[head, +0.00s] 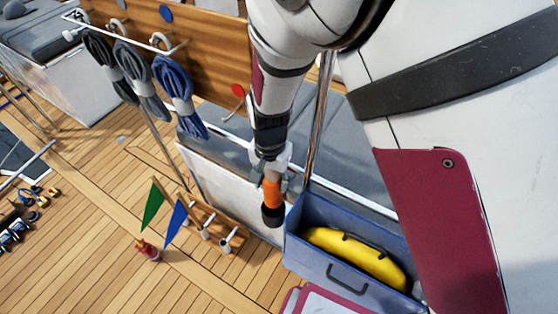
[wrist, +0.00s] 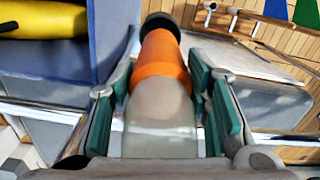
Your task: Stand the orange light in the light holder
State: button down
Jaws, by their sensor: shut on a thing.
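The orange light (head: 272,193) hangs below my gripper (head: 273,163), black end down and roughly upright, above the deck. In the wrist view the light (wrist: 162,62) lies between the green-padded fingers of my gripper (wrist: 163,85). Its clear end is nearest the camera and its black end points away. My gripper is shut on it. A low wooden rack (head: 232,240) with several pale holders stands on the deck, below and left of the light, apart from it. I cannot tell which is the light holder. The rack's holders also show in the wrist view (wrist: 232,12).
A blue open box (head: 300,255) with a yellow bag (head: 355,257) is right of the light. A green flag (head: 152,205) and a blue flag (head: 175,222) rise beside the rack. A red item (head: 148,251) stands on the deck. Rope coils (head: 178,92) hang behind.

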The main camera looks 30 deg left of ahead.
aim_at(272, 195)
jog(key=shift+f+b, duration=0.8)
jog(key=shift+f, duration=3)
jog(key=c, duration=0.8)
grip_release()
notch_tip(272, 195, up, 12)
jog(key=shift+s, duration=0.15)
